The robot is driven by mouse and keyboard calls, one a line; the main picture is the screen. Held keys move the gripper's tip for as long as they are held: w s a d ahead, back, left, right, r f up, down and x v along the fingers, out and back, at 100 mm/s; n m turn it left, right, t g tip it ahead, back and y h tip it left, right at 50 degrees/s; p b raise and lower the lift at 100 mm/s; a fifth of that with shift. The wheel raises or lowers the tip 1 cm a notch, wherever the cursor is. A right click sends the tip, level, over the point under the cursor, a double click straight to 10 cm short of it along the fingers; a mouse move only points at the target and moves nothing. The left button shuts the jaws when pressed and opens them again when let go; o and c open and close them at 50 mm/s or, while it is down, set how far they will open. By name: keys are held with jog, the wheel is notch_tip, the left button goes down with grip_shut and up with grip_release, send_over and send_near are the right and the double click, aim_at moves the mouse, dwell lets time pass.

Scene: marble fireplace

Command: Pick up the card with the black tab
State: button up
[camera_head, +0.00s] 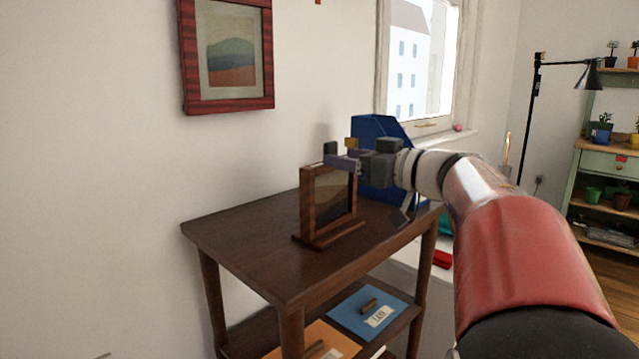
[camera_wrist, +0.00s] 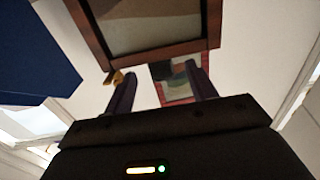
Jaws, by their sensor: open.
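A wooden frame stand (camera_head: 308,215) stands upright on the dark table, with a brownish panel inside; in the wrist view its edge (camera_wrist: 165,50) fills the top. A small black tab (camera_head: 330,148) sticks up above the frame's top; it also shows in the wrist view (camera_wrist: 161,70). A yellow tab (camera_head: 350,143) sits to its right, and in the wrist view (camera_wrist: 117,77) beside the left finger. The card under the black tab is mostly hidden. My gripper (camera_head: 343,161) is open at the frame's top, its fingers (camera_wrist: 161,84) on either side of the black tab in the wrist view.
A blue file holder (camera_head: 372,127) stands close behind my gripper. The dark table (camera_head: 240,245) is bare at left and front. The lower shelf holds a blue board (camera_head: 345,312) and an orange board (camera_head: 300,340). A framed picture (camera_head: 185,60) hangs on the wall.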

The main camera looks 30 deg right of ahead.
aim_at(333, 153)
jog(key=x, duration=0.6)
jog(key=shift+w+a, duration=0.15)
jog(key=shift+w, duration=0.15)
jog(key=shift+r, duration=0.1)
grip_shut()
jog(key=shift+r, duration=0.1)
